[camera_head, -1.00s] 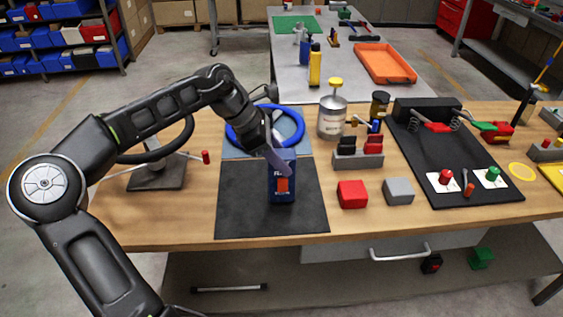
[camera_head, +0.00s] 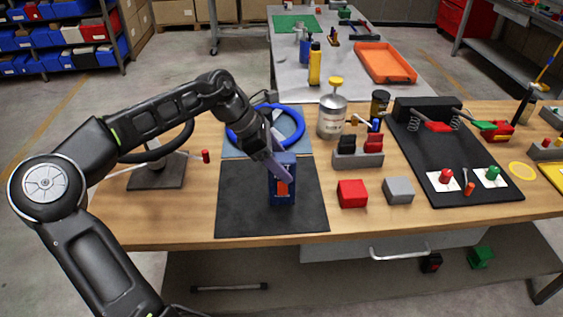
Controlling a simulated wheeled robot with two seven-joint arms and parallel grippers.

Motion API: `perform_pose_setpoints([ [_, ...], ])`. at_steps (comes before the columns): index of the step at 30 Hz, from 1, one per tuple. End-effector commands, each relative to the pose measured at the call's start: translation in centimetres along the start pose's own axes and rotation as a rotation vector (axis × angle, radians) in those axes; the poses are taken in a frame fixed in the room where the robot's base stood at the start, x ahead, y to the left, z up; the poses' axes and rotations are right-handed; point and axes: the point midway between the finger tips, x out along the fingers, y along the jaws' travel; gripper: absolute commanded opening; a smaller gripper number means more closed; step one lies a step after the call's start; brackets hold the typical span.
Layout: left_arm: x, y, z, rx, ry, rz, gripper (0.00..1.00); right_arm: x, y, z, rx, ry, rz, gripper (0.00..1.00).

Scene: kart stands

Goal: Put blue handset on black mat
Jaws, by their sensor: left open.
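My left gripper (camera_head: 278,167) is open at the upper part of the handset. One pale finger slants across the handset's front face and hides part of it. The other finger is hard to make out, and I cannot tell whether the fingers touch the handset. My right gripper is not in view.
A steering wheel with a blue rim (camera_head: 237,137) lies behind the mat. A red block (camera_head: 352,194), a grey block (camera_head: 399,191) and a grey rack (camera_head: 358,159) stand to its right. A black pedal board (camera_head: 430,165) is farther right. The mat's front is clear.

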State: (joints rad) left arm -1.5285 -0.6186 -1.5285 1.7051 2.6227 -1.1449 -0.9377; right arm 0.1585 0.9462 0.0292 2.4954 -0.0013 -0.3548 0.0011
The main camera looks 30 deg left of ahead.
Motion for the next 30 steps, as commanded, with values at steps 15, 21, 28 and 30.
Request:
perform_pose_setpoints([
  [15, -6.8, 0.1, 0.1, -0.001, -0.002, 0.003, 0.61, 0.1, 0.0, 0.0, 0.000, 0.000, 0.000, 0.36],
  [21, -11.1, 0.0, 0.4, -0.003, 0.003, 0.001, 0.61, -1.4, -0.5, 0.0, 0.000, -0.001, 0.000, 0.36],
  [28, -12.4, 0.0, 0.1, -0.002, 0.002, 0.000, 0.61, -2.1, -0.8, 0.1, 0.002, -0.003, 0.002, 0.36],
  [30, -12.3, 0.0, 0.1, -0.001, 0.001, 0.000, 0.61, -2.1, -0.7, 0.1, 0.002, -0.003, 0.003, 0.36],
])
